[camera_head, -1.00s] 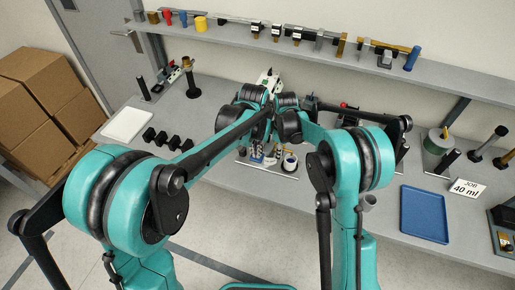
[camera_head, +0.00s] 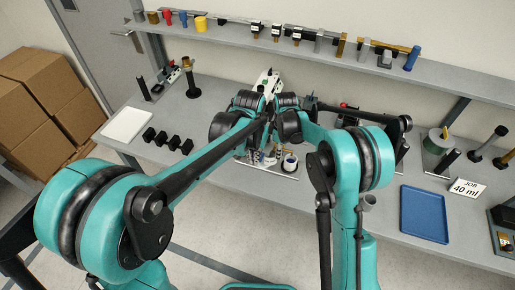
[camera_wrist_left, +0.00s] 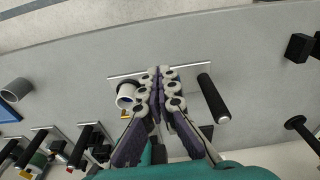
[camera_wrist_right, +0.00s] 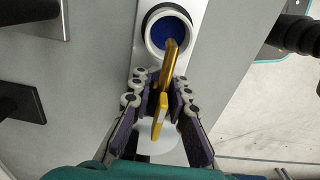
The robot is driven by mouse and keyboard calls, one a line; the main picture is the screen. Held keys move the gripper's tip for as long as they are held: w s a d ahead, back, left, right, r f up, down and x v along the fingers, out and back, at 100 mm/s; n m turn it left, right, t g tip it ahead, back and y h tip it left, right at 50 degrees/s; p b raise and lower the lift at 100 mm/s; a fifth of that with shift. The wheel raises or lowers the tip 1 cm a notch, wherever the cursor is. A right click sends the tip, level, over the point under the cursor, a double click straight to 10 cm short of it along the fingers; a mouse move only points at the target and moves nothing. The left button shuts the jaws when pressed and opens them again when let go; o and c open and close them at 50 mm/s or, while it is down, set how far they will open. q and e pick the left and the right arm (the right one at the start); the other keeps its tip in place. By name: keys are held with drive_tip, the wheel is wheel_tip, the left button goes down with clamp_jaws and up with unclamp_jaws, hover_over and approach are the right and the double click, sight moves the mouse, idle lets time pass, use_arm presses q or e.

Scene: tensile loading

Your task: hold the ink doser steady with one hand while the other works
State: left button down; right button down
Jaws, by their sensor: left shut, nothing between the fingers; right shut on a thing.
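In the right wrist view a bent golden piece with a yellow part (camera_wrist_right: 161,110) runs between the fingers of my right gripper (camera_wrist_right: 161,82). The gripper is shut on it. I take it to be part of the ink doser, but most of its body is hidden. A white cup with a blue inside (camera_wrist_right: 170,33) stands just beyond the fingertips. The cup also shows in the head view (camera_head: 290,163) and the left wrist view (camera_wrist_left: 126,90). My left gripper (camera_wrist_left: 160,74) is shut and empty, over the bench beside the cup.
A blue tray (camera_head: 424,214) and a "40 ml" card (camera_head: 467,188) are on the right of the bench. A white tray (camera_head: 126,125) and small black blocks (camera_head: 174,144) are on the left.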

use_arm(q)
wheel_tip(320, 180, up, 12)
drive_tip(key=s, duration=0.1)
drive_tip(key=shift+a, duration=0.15)
idle(0.3)
drive_tip(key=shift+s, duration=0.1)
idle(0.7)
drive_tip(key=shift+s+a+r+t+h, duration=0.1)
drive_tip(key=shift+r+t+h, duration=0.25)
drive_tip(key=shift+r+t, duration=0.75)
drive_tip(key=shift+s+a+r+t+h, duration=0.1)
drive_tip(key=shift+r+t+h, duration=0.25)
drive_tip(key=shift+r+t, duration=0.7)
drive_tip(key=shift+w+f+t, duration=0.1)
drive_tip(key=shift+f+t, duration=0.15)
drive_tip(key=shift+f, duration=0.1)
